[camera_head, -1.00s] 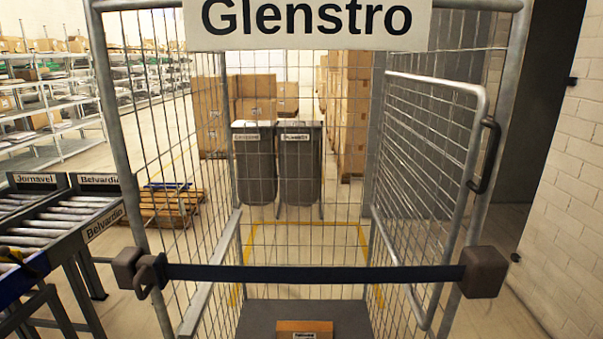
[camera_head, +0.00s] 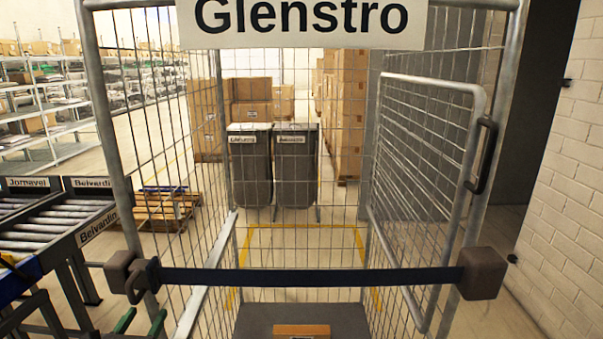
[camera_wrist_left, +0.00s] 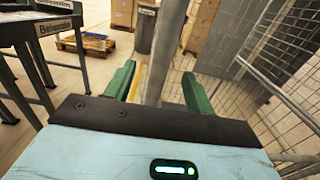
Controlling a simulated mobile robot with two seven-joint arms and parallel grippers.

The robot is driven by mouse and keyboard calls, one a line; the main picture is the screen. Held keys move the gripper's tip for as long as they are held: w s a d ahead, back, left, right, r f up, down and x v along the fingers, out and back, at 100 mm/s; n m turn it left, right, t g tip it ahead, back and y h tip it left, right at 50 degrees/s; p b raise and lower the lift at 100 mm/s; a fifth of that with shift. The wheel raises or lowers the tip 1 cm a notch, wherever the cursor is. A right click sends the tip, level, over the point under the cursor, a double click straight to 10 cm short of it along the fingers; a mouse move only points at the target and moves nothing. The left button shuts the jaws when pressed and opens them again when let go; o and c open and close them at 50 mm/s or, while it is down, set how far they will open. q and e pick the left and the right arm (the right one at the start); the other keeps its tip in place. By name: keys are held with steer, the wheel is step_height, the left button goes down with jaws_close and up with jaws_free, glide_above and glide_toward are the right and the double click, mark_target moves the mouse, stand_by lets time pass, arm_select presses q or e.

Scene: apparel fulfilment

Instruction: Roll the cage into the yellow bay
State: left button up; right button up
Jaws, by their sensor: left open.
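The wire roll cage (camera_head: 113,150) stands upright close in front of me, with a "Glenstro" sign (camera_head: 300,20) across its top and a dark strap (camera_head: 310,277) across its front. A brown box (camera_head: 301,331) sits on its grey deck. The yellow bay outline (camera_head: 300,226) is on the floor beyond the cage, seen through the mesh. My left gripper (camera_head: 141,321) is open near the cage's lower left post. In the left wrist view a grey post (camera_wrist_left: 163,65) shows between its green fingers (camera_wrist_left: 159,88); contact is not clear. My right gripper is out of view.
Roller conveyors (camera_head: 70,215) stand close on the left, with a pallet (camera_head: 165,207) behind them. Two grey bins (camera_head: 250,170) and stacked cartons (camera_head: 350,110) stand beyond the bay. A white brick wall (camera_head: 560,190) is on the right.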

arm_select(q)
steer(key=shift+w, duration=1.4)
steer(key=shift+c, duration=0.2)
jaws_close()
